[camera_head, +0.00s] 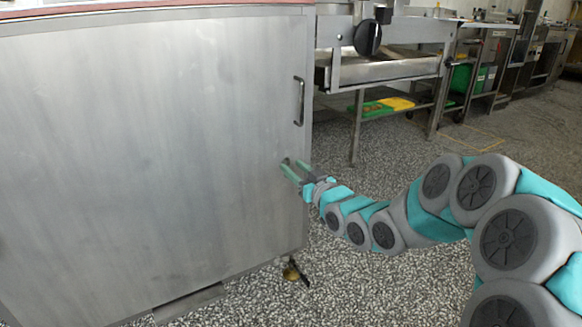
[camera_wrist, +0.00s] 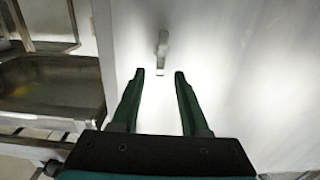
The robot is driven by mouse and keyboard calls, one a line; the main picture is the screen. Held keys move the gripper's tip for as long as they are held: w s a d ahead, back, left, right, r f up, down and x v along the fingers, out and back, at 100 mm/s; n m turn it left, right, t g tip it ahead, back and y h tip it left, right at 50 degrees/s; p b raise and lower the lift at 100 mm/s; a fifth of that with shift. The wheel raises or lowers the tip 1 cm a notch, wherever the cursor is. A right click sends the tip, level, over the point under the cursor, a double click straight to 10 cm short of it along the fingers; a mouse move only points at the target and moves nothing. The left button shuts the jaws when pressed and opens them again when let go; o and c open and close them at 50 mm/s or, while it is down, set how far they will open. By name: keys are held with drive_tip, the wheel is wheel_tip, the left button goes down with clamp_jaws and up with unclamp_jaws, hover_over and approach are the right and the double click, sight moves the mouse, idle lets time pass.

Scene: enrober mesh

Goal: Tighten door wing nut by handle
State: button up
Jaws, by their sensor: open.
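The steel door (camera_head: 160,150) fills the left of the head view and looks shut. A vertical bar handle (camera_head: 299,101) sits near its right edge. My gripper (camera_head: 291,166) is below the handle, close to the door face, with its two green fingers apart and nothing between them. In the wrist view, a small grey metal piece (camera_wrist: 162,45), which looks like the handle seen nearly end-on, stands out from the pale door face just beyond and above the open fingertips (camera_wrist: 160,73). It is apart from them. I cannot make out a wing nut in either view.
A steel stand with a tray (camera_head: 385,70) is right of the door; its tray (camera_wrist: 50,90) also shows at left in the wrist view. Green and yellow items (camera_head: 390,105) lie on its lower shelf. A caster (camera_head: 292,272) is under the cabinet. Speckled floor (camera_head: 400,300) is clear.

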drive_tip(key=shift+x, duration=1.3)
clamp_jaws()
